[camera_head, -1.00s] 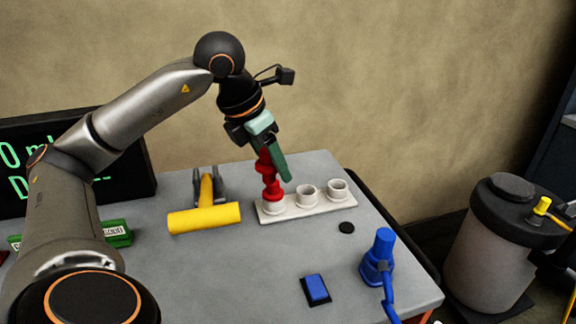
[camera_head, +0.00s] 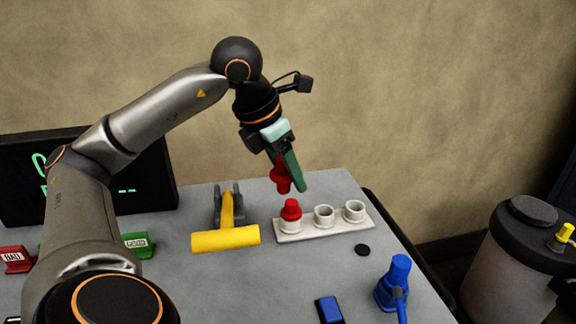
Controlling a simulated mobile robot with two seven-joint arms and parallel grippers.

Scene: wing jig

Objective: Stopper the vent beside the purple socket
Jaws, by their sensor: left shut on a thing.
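My left gripper (camera_head: 288,180) is shut on a red knobbed piece (camera_head: 281,174), which hangs tilted above the white strip. A second red piece, a stopper-like plug (camera_head: 291,210), sits upright in the leftmost white cup (camera_head: 290,227) of the strip, just below the held piece, with a gap between them. The middle cup (camera_head: 324,217) and right cup (camera_head: 354,211) look empty. No purple socket can be made out, and I cannot tell which opening is the vent. My right gripper is out of view.
A yellow-handled clamp (camera_head: 226,237) stands left of the strip. A display (camera_head: 150,180) stands behind my left arm. A drum (camera_head: 515,265) stands beyond the table.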

